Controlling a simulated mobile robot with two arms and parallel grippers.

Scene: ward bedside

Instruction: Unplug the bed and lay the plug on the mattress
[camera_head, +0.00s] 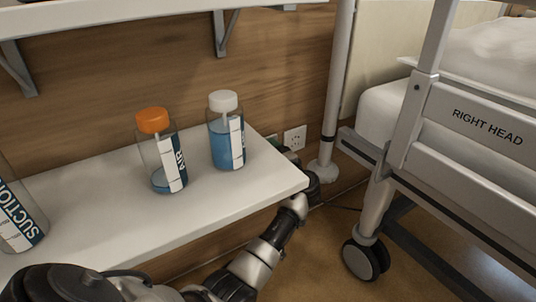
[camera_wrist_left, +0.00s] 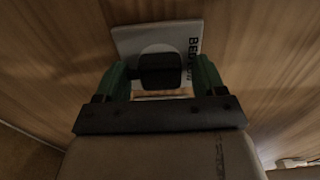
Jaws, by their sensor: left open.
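A black plug (camera_wrist_left: 160,72) sits in a pale wall socket plate (camera_wrist_left: 128,40) lettered "BED…" in the left wrist view. My left gripper (camera_wrist_left: 161,82) is open, with its green-sided fingers on either side of the plug. I cannot tell whether they touch it. In the head view my left arm reaches past the shelf's front corner towards the wall; the shelf hides much of the hand, and I cannot make out the plug there. The bed's white mattress (camera_head: 382,112) is at the right, behind the rail marked "RIGHT HEAD" (camera_head: 487,127). My right gripper is not in view.
A white shelf (camera_head: 95,222) holds an orange-capped bottle (camera_head: 160,155), a white-capped bottle (camera_head: 226,137) and a suction bottle (camera_head: 18,215). A metal pole (camera_head: 338,80) and a bed caster (camera_head: 362,260) stand right of my arm.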

